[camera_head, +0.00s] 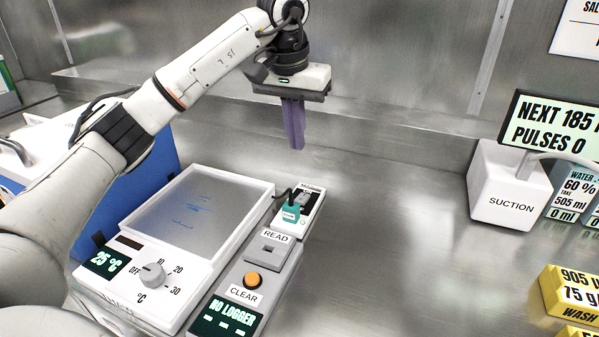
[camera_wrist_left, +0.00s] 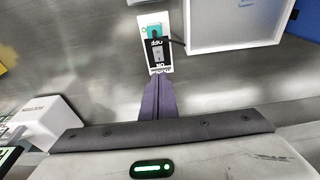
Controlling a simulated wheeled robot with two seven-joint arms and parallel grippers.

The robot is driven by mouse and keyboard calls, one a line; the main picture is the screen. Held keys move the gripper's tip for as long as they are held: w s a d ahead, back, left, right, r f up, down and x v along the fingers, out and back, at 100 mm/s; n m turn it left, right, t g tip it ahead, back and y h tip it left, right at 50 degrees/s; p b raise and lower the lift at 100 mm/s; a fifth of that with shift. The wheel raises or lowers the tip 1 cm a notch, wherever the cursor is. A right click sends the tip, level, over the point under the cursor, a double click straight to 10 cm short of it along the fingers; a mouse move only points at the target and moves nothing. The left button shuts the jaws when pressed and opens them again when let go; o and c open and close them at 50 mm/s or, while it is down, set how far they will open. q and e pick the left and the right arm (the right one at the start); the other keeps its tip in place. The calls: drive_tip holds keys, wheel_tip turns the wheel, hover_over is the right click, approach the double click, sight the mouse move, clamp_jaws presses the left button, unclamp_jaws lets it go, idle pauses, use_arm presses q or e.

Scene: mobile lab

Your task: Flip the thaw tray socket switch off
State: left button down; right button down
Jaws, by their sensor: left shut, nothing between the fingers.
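The thaw tray (camera_head: 190,210) is a white unit with a grey plate, a dial and a display reading 25 °C, at the lower left of the head view. Its socket (camera_head: 299,207) is a small white block at the tray's right rear corner, with a teal plug (camera_head: 291,212) in it. In the left wrist view the socket (camera_wrist_left: 168,66) shows a dark switch area with OFF and ON lettering; which way the switch sits is too small to tell. My left gripper (camera_head: 297,146) is shut and empty, above the bench behind the socket. My right gripper is not in view.
A grey reader box (camera_head: 262,262) with READ and CLEAR labels stands in front of the socket. A blue box (camera_head: 150,180) is at the left. A white SUCTION block (camera_head: 508,190) stands at the right. The bench between is clear.

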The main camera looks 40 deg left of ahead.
use_arm(q)
hover_over(301, 198)
wheel_tip(301, 198, down, 10)
drive_tip(key=shift+s+r, duration=0.15)
drive_tip(key=shift+r, duration=0.1)
drive_tip(key=shift+s+d+f+b, duration=0.1)
drive_tip(key=shift+s+f+b, duration=0.05)
drive_tip(key=shift+f, duration=0.85)
drive_tip(key=shift+s+f+b, duration=0.15)
drive_tip(key=shift+f, duration=0.85)
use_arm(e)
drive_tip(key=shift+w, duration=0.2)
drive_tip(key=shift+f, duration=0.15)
